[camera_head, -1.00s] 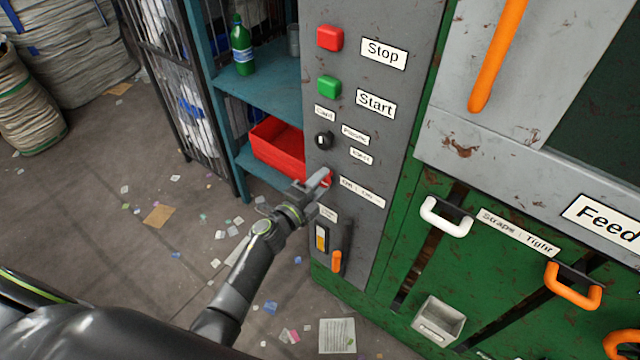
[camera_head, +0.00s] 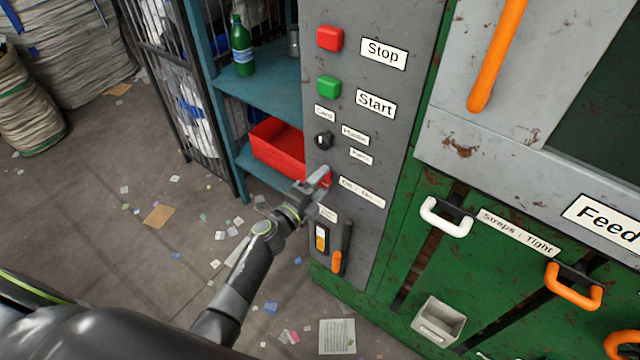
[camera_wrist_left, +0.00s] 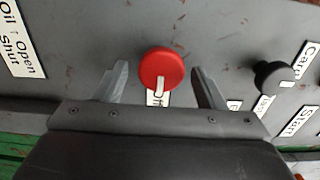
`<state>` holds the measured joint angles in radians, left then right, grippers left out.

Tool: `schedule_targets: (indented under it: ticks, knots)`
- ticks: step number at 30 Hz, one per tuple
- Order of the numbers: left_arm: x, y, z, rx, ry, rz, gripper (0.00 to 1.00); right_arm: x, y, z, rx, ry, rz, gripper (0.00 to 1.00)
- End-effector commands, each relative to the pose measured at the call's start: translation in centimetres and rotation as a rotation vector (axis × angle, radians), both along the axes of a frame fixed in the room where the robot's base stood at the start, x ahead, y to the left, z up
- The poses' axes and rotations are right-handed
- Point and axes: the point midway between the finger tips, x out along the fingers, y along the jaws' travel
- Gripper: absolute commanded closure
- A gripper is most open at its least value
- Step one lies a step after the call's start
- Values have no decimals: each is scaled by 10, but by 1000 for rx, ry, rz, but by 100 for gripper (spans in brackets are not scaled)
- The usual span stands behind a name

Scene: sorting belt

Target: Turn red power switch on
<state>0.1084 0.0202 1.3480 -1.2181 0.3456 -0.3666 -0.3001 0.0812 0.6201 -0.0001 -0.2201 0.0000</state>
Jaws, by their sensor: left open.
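The red power switch (camera_wrist_left: 161,69) is a round red knob with a pale pointer mark, on the grey panel in the left wrist view. The mark points down in that view, toward a white label (camera_wrist_left: 158,98) that is partly covered. My left gripper (camera_wrist_left: 160,85) is open, with one finger on each side of the knob and a gap on both sides. In the head view my left gripper (camera_head: 318,184) is at the panel's left edge, beside the off/on label (camera_head: 362,192), and mostly hides the knob. My right gripper is not in view.
The grey panel (camera_head: 375,20) also carries a red Stop button (camera_head: 330,38), a green Start button (camera_head: 329,86), a black selector knob (camera_head: 324,140) and an orange-tipped lever (camera_head: 337,261) below. A shelf with a red bin (camera_head: 276,148) stands to the left.

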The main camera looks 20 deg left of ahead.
Motion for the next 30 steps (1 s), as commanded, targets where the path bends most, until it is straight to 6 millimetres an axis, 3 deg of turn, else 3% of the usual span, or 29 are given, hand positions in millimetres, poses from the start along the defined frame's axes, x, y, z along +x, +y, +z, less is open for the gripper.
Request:
schedule_targets:
  ticks: [8,16,24,30]
  knots:
    - [-11,5,0,0,1,1,36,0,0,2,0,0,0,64]
    - [-61,22,0,1,3,1,36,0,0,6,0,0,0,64]
    - [-117,43,-2,1,3,1,36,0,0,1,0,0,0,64]
    - [-148,54,-2,2,2,0,36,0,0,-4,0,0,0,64]
